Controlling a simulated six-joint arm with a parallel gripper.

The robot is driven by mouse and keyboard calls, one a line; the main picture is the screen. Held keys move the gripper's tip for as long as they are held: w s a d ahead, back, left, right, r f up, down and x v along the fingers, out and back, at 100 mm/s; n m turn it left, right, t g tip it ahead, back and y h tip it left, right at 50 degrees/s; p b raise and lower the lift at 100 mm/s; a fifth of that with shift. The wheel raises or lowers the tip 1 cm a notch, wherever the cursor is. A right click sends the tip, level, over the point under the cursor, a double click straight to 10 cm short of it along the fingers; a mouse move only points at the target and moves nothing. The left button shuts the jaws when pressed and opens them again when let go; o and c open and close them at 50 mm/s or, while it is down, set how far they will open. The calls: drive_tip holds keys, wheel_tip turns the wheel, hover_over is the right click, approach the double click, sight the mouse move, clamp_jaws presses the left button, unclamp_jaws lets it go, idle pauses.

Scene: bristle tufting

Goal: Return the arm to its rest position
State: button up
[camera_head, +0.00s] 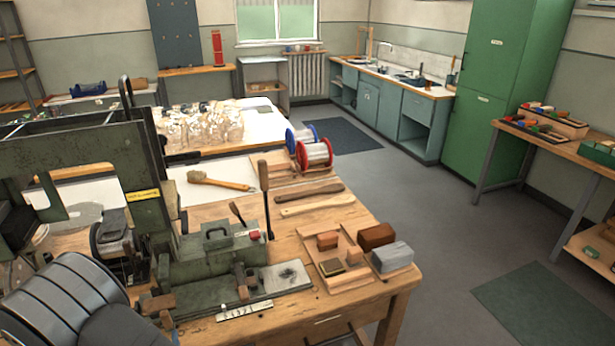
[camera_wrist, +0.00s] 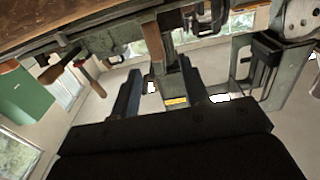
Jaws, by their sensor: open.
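My gripper (camera_wrist: 159,65) shows in the wrist view, its two dark fingers apart with nothing held between them. The wrist view is tilted, with the green machine (camera_wrist: 107,42) and the bench edge across the top. In the head view, the green tufting machine (camera_head: 210,257) stands on the wooden bench (camera_head: 235,208). A brush with a wooden handle (camera_head: 222,183) lies on the bench behind it. I cannot clearly make out my gripper in the head view.
Wire spools (camera_head: 314,155) stand at the bench's back edge. Wooden blocks (camera_head: 376,236) and a grey block (camera_head: 392,257) lie at its right end. Clear bags (camera_head: 200,127) sit on a table behind. A green cabinet (camera_head: 495,90) stands back right.

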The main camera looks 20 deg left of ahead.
sight(163, 320)
drive_tip(key=x, duration=0.9)
drive_tip(key=shift+w+a+f, duration=0.1)
drive_tip(key=shift+w+a, duration=0.15)
drive_tip(key=shift+w, duration=0.05)
drive_tip(key=o, duration=1.3)
drive_tip(key=w+d+r, duration=0.3)
drive_tip(key=d, duration=0.5)
drive_tip(key=s+d+f+n+g+y, duration=0.1)
drive_tip(key=s+d+f+n+g, duration=0.15)
drive_tip(key=d, duration=0.55)
drive_tip(key=s+d+f+n+g+y, duration=0.15)
drive_tip(key=d+g, duration=0.25)
drive_tip(key=d, duration=0.4)
drive_tip(key=shift+t+h, duration=0.25)
drive_tip(key=shift+h, duration=0.1)
drive_tip(key=x, duration=0.9)
drive_tip(key=shift+w+a+r, duration=0.1)
drive_tip(key=shift+a+r, duration=0.1)
drive_tip(key=shift+r, duration=0.15)
drive_tip(key=shift+d, duration=0.15)
